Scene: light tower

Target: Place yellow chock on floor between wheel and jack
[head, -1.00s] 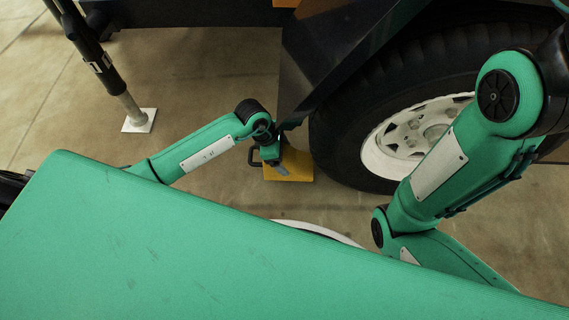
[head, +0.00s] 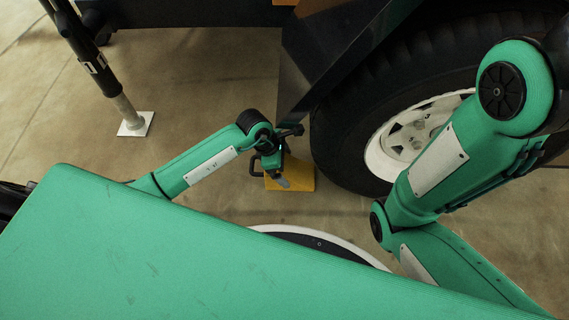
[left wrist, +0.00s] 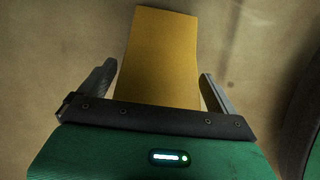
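The wheel (head: 340,130) has a black tyre and white rim. The jack (head: 112,85) is a dark leg on a white foot pad at upper left. My left gripper (head: 277,178) is at the chock's left part. In the left wrist view, its fingers (left wrist: 156,72) stand apart on either side of the chock (left wrist: 160,45), with narrow gaps showing. My right arm shows at the right, but its gripper is out of view.
The dark vehicle body and angled mudguard (head: 310,85) hang above and beyond my left gripper. Bare concrete floor (head: 200,95) lies between the jack pad and the chock.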

